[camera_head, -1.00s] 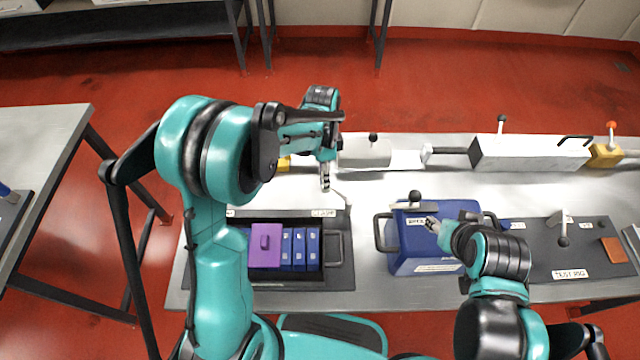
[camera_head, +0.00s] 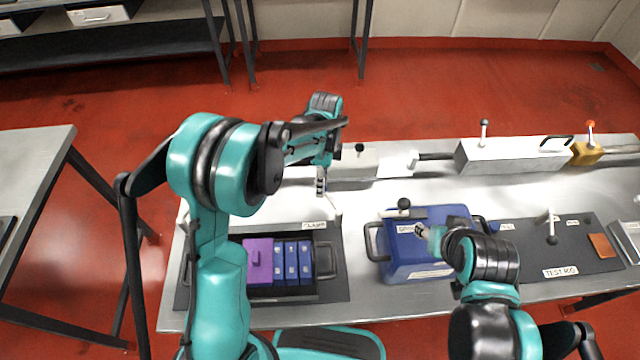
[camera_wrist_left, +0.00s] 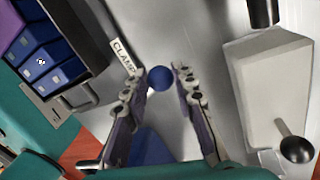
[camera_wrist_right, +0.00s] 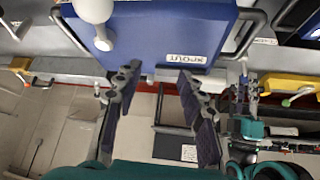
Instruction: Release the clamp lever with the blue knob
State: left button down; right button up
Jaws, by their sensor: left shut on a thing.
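The round blue knob (camera_wrist_left: 160,78) of the clamp lever sits between the fingertips of my left gripper (camera_wrist_left: 160,88) in the left wrist view. That gripper is shut on it. A white CLAMP label (camera_wrist_left: 124,57) lies just beside the knob, on the edge of the dark tray. In the head view my left gripper (camera_head: 321,186) points down behind the CLAMP label (camera_head: 315,226), and its fingers hide the knob. My right gripper (camera_wrist_right: 157,78) is open and empty, with its fingertips near the SPOUT label (camera_wrist_right: 186,58) of the blue box.
The dark tray (camera_head: 335,288) holds a purple block (camera_head: 258,262) and several blue cells (camera_head: 291,262). The blue box (camera_head: 405,272) with a black-knobbed lever stands right of it. A dark test-rig plate (camera_head: 530,262) is farther right. White and yellow housings line the bench's back.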

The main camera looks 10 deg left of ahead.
pick_arm(q)
jog(key=shift+w+d, duration=0.1)
jog(key=shift+d, duration=0.15)
jog(key=c, duration=1.3)
grip_release()
jog(key=shift+o, duration=0.5)
jog(key=shift+w+d, duration=0.1)
jog(key=shift+d, duration=0.1)
jog(key=shift+a, duration=0.1)
jog(key=shift+r, duration=0.2)
notch_tip(320, 180, up, 11)
jog(key=w, duration=0.2)
jog(key=shift+r, duration=0.2)
jog(key=shift+w, duration=0.1)
